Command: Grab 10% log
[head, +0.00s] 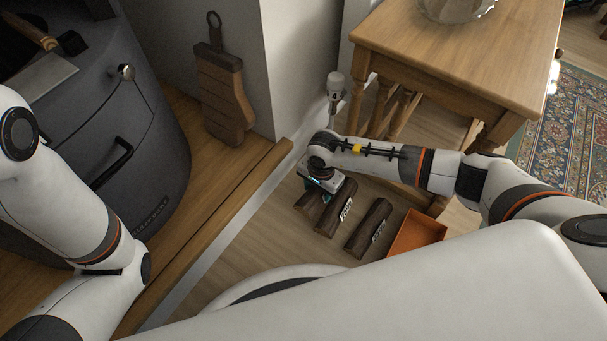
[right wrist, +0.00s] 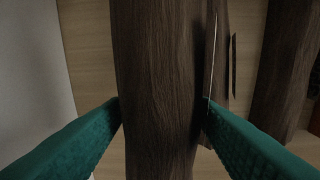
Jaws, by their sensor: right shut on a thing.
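Three dark brown logs lie side by side on the floor: a left log (head: 309,203), a middle log (head: 331,219) and a right log (head: 369,230). The middle and right logs carry small white labels that I cannot read for certain. My right gripper (head: 323,183) is down at the far end of the left and middle logs and hides part of them. In the right wrist view its teal fingers (right wrist: 162,108) are shut on a log (right wrist: 155,60), one on each side. It looks like the left log. Another log (right wrist: 285,75) lies to its right. My left gripper is out of view.
An orange tray (head: 416,235) is right of the logs. A wooden side table (head: 455,50) stands beyond my right arm. A wooden step edge (head: 225,215) and a wall corner (head: 300,70) border the left.

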